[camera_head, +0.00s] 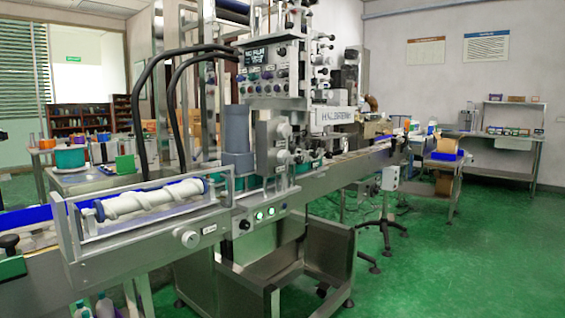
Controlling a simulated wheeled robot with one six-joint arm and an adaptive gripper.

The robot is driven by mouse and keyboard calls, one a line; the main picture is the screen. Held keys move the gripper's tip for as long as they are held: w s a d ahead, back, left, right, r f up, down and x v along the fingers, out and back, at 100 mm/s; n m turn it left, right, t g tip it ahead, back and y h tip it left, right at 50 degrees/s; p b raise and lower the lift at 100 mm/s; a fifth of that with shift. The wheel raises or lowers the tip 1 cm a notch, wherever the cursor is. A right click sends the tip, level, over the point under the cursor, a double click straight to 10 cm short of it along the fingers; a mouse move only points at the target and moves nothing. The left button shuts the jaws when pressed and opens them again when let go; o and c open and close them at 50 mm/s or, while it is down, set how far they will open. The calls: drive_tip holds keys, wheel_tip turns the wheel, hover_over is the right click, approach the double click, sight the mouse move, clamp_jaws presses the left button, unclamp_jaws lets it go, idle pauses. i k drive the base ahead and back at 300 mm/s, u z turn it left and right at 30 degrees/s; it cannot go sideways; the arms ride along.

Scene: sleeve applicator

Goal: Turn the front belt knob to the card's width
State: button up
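A round pale knob (190,239) with a dark centre sits on the front face of the conveyor belt frame (135,248), below the screw. A small label plate (209,229) is beside it. A black knob (244,225) sits further right, left of two lit green buttons (265,213). I cannot tell from the picture which knob is the one named. No card with a readable width shows. The knobs' settings are too small to read. My gripper is not in view.
A white spiral screw (155,198) lies in a metal frame above the belt. The control panel (265,75) stands over the machine's middle. A steel bin (320,262) juts out at the lower front. A tripod stand (388,220) is further right. The green floor (470,265) at right is clear.

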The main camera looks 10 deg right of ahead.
sight(284, 157)
drive_tip(key=u, duration=0.05)
drive_tip(key=k, duration=0.3)
drive_tip(key=z, duration=0.9)
drive_tip(key=i, duration=0.6)
drive_tip(key=u, duration=1.5)
